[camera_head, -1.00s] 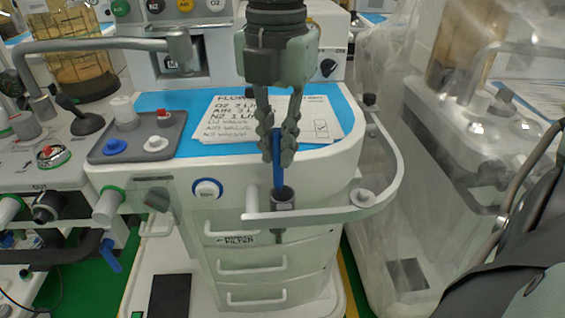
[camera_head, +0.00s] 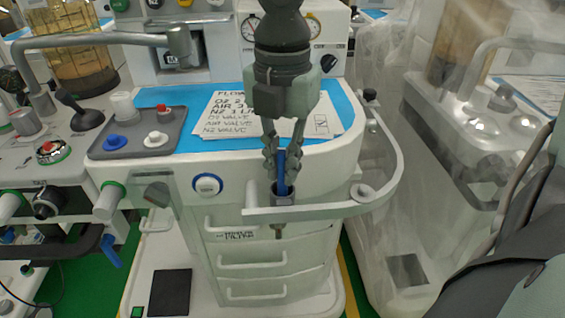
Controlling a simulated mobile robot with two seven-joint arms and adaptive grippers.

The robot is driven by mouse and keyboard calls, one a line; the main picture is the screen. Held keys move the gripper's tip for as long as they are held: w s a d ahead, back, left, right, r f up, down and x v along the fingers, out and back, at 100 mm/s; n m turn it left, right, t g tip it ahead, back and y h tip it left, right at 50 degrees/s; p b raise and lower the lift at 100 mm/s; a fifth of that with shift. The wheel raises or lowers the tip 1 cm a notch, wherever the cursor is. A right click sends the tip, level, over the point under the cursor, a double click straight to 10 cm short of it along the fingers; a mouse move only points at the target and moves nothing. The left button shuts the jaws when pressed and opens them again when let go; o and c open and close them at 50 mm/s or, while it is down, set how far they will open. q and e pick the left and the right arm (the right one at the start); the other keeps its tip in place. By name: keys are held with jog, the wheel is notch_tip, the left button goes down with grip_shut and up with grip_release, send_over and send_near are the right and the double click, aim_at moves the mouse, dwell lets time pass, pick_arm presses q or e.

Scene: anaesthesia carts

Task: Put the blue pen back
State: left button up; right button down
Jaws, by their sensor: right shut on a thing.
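The blue pen (camera_head: 282,173) stands upright, with its lower end at or inside the mouth of a small dark grey holder (camera_head: 283,200) on the cart's front rail. My right gripper (camera_head: 282,172) comes down from above and is shut on the pen, with its fingertips just above the holder's rim. The fingers cover part of the pen. The pen's lower end is hidden by the holder. My left gripper is not in view.
A curved white rail (camera_head: 392,180) wraps the cart's right front. Papers (camera_head: 225,118) lie on the blue worktop (camera_head: 180,97). A grey tray (camera_head: 137,141) with knobs is at the left. A plastic-covered cart (camera_head: 450,180) stands close on the right.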

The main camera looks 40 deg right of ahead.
jog(key=c, duration=1.8)
grip_release()
jog(key=shift+o, duration=1.3)
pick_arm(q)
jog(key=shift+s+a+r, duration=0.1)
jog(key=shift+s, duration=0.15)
pick_arm(e)
jog(key=shift+r, duration=0.65)
notch_tip(320, 180, up, 10)
jog(key=shift+f+p, duration=0.1)
jog(key=shift+p, duration=0.25)
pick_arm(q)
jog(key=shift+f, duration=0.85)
pick_arm(e)
jog(key=shift+r, duration=0.6)
